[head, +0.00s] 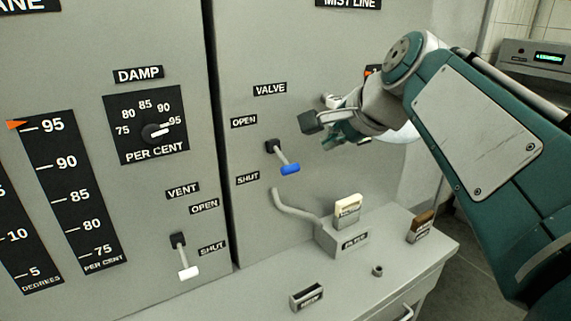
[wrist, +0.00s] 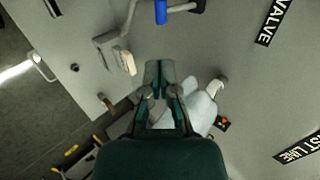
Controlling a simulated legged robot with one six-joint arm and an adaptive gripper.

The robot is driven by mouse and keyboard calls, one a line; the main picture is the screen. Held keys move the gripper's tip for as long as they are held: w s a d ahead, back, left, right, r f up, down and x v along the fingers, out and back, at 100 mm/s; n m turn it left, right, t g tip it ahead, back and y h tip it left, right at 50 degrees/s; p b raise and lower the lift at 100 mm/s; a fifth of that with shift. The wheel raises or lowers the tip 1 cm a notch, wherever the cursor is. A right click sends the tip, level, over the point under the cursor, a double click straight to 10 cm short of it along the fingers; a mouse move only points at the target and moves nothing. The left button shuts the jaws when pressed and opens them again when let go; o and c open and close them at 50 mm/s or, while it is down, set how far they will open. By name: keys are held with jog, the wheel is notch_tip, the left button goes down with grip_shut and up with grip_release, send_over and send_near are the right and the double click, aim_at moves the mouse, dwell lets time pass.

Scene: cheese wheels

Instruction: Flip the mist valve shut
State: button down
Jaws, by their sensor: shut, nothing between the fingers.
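The mist valve lever (head: 288,168) has a blue grip on a grey stem and a dark pivot on the right panel. It slopes down and right from its pivot. Its blue end is below the OPEN label (head: 243,122) and slightly above the height of the SHUT label (head: 247,178). The blue grip also shows at the top edge of the wrist view (wrist: 161,11). My gripper (head: 320,133) is right of the lever and a little higher, apart from it. Its fingers (wrist: 160,68) are together and empty.
A vent lever (head: 188,272) with a white grip is at lower left. Below the valve, a bent pipe (head: 295,211) runs to a box (head: 342,239) with a cream block (head: 347,208) on the ledge. A white rounded part (wrist: 200,108) is beside my gripper.

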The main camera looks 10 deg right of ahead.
aim_at(292, 168)
jog(key=x, duration=1.4)
jog(key=shift+d, duration=0.1)
jog(key=shift+f, duration=0.15)
jog(key=shift+f, duration=0.85)
jog(key=shift+r, duration=0.1)
jog(key=shift+w+r, duration=0.1)
jog(key=shift+r, duration=0.75)
